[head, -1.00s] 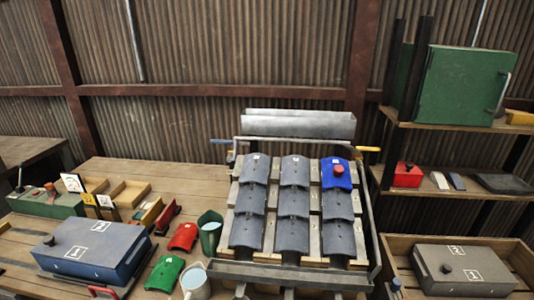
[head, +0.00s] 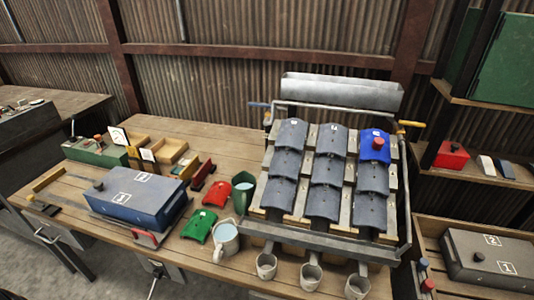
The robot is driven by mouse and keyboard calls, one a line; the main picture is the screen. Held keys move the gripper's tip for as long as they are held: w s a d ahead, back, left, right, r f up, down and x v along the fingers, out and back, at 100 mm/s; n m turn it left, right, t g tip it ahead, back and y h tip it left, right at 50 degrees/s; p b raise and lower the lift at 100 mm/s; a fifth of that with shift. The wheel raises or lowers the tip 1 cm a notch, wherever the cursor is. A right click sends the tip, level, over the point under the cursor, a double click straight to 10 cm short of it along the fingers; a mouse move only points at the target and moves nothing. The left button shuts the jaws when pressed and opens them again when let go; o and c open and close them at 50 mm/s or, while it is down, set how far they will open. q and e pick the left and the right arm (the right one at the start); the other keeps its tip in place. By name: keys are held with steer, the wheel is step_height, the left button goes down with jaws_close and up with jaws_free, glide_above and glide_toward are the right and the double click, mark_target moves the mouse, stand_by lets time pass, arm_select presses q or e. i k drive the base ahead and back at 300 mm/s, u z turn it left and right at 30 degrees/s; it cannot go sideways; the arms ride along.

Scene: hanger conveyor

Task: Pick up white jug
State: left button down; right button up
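The white jug (head: 226,240) stands upright near the front edge of the wooden table, with pale blue content visible at its open top. Its handle is on the side facing the table's front left. Neither of my grippers is in view.
The tiled rack (head: 320,185) stands right of the jug, with several pale cups (head: 311,275) below its front edge. Green (head: 199,226) and red (head: 216,194) curved tiles lie left of the jug. A blue case (head: 138,198) is further left.

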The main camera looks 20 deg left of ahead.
mark_target(225, 235)
steer(key=u, duration=1.05)
steer(key=k, duration=1.15)
steer(key=z, duration=0.6)
steer(key=i, duration=0.85)
steer(key=z, duration=0.35)
